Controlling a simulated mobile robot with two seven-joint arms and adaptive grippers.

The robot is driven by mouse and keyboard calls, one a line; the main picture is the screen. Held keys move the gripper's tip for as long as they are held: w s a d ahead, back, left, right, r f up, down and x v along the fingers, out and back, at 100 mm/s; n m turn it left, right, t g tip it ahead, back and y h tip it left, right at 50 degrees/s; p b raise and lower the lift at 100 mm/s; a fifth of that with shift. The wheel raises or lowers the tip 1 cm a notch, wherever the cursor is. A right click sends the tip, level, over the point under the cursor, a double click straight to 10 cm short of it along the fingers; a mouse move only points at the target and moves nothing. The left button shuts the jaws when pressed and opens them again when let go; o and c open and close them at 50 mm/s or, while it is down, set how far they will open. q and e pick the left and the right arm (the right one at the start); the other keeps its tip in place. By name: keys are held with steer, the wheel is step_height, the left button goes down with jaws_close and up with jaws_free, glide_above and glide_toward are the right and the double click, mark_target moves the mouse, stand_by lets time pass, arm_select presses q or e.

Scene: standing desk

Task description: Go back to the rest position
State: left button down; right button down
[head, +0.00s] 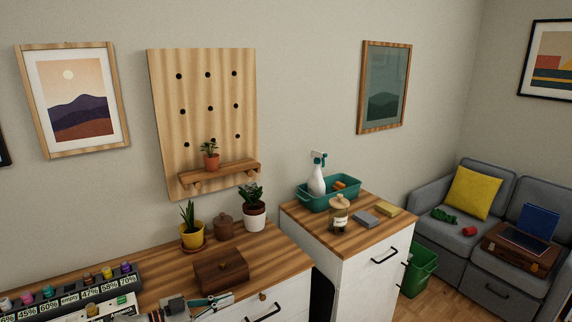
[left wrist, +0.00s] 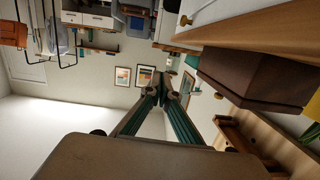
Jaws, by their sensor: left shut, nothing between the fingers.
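My left gripper (head: 212,301) shows at the bottom of the head view, in front of the brown wooden box (head: 221,272) and near the front edge of the wooden desk top (head: 275,262). In the left wrist view its two green-sided fingers (left wrist: 160,78) come together at the tips with nothing between them. The wooden box also shows close by on the right of that view (left wrist: 245,82). I cannot tell the exact gap between box and gripper. My right gripper is in neither view.
A row of small colored bottles (head: 75,287) stands at the left. A yellow plant pot (head: 192,235), a brown lidded jar (head: 224,227) and a white plant pot (head: 254,217) stand behind the box. A cabinet with a teal basket (head: 325,202) and a glass jar (head: 339,216) stands right.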

arm_select(q)
steer(key=s+d+f+n+t+y, duration=0.2)
steer(key=s+d+f, duration=0.15)
steer(key=s, duration=0.25)
steer(key=s+d+f+n+t+y, duration=0.2)
steer(key=s+d+f, duration=0.15)
steer(key=s, duration=0.25)
steer(key=s+a+f+n+g+y, duration=0.1)
steer(key=s+a+f+y, duration=0.2)
steer(key=s, duration=0.7)
steer(key=s+a+f+n+g+y, duration=0.2)
steer(key=s+a+f+y, duration=0.2)
steer(key=s+a+f, duration=0.3)
steer(key=s, duration=0.4)
steer(key=shift+s+a+f, duration=0.15)
steer(key=shift+a, duration=0.25)
